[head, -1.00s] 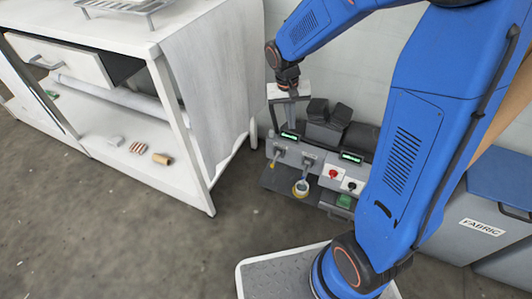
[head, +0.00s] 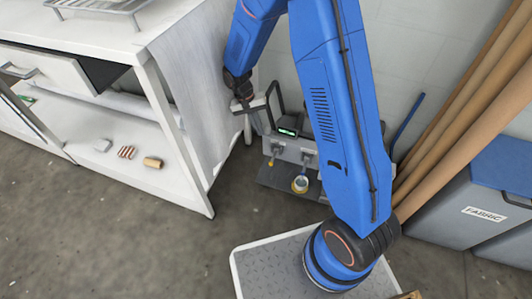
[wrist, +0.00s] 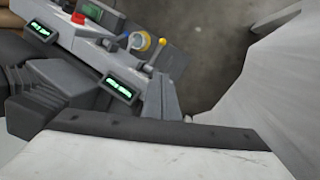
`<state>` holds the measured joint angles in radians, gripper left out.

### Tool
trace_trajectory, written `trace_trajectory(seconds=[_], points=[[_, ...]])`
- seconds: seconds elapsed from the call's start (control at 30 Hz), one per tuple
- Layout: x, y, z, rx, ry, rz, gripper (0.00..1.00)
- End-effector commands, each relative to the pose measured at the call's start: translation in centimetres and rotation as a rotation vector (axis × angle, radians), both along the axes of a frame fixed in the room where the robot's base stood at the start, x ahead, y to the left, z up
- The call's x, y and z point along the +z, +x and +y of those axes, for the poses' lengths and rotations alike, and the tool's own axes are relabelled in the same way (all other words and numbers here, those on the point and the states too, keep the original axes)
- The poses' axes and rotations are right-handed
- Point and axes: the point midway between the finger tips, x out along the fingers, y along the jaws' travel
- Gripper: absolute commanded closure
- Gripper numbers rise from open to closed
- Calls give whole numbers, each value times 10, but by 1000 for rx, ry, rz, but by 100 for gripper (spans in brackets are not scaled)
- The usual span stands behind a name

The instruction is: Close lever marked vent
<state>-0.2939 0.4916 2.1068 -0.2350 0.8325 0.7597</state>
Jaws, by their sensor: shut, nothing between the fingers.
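Two small levers stand on the front of the grey press panel (head: 285,150). The left lever (head: 271,160) has a yellow tip. The right lever (head: 306,161) is beside it, above a tape roll (head: 300,184). In the wrist view the yellow-tipped lever (wrist: 158,47) and the tape roll (wrist: 141,41) show near the top middle. I cannot read which lever is marked vent. My gripper (head: 246,106) is shut and empty, above and left of the panel, apart from both levers. My arm hides the panel's right part in the head view.
A white table (head: 188,152) stands close on the left, its cloth side near my gripper. Green displays (wrist: 119,88) and a red button (wrist: 78,18) sit on the panel. Brown rolls (head: 470,100) and a FABRIC bin (head: 455,215) are at right. Floor in front is open.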

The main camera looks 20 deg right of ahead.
Motion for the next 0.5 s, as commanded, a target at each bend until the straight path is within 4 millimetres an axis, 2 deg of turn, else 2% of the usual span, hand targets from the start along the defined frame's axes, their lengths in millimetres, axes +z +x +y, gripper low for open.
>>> trace_trajectory(seconds=[0.37,0.5], points=[[-2,0,0,0,-1,1,100],[-10,-2,-2,0,-1,2,100]])
